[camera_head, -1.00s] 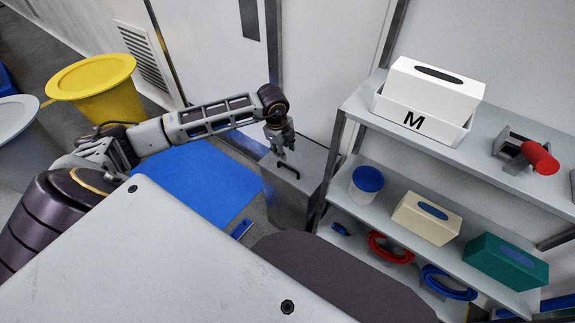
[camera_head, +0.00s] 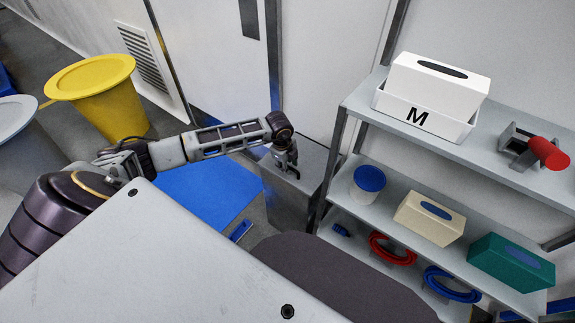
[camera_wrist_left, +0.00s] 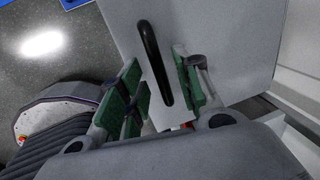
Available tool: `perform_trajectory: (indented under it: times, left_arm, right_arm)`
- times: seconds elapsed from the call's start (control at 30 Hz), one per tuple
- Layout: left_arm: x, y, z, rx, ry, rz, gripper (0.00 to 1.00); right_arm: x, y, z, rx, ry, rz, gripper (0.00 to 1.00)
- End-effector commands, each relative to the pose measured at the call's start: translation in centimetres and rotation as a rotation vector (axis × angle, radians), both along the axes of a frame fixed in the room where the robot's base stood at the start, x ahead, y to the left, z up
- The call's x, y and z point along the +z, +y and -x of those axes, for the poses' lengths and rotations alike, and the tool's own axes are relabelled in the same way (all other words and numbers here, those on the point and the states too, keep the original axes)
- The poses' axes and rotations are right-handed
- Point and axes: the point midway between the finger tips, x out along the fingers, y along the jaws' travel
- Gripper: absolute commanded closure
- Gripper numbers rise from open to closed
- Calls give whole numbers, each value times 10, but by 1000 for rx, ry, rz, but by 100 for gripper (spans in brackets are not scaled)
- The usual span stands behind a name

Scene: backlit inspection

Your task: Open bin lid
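The grey bin (camera_head: 288,204) stands on the floor left of the shelf, its flat lid (camera_head: 312,162) closed. The lid also shows in the left wrist view (camera_wrist_left: 225,30), with a black bar handle (camera_wrist_left: 152,55) on it. My left gripper (camera_head: 290,172) is over the lid at the handle and mostly hides it in the head view. In the left wrist view its green-padded fingers (camera_wrist_left: 158,68) are apart, one on each side of the handle. I see a gap on both sides of the bar. My right gripper is in neither view.
A shelf (camera_head: 355,103) stands close to the right of the bin, holding a white box marked M (camera_head: 436,92) and several other items. A blue mat (camera_head: 205,190) lies on the floor left of the bin. A yellow bin (camera_head: 105,105) stands farther left.

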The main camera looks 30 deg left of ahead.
Motion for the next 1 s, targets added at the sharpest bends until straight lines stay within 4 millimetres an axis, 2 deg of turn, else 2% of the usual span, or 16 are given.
perform_trajectory:
  times: [0.33, 0.6, 1.0]
  left_arm:
    - [-2, 0, -1, 0, -1, 0, 68]
    - [-2, 0, 0, 0, 0, 0, 100]
    - [-1, 0, -1, 0, 1, 0, 100]
  right_arm:
    - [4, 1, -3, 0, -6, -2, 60]
    - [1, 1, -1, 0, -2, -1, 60]
    - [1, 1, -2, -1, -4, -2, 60]
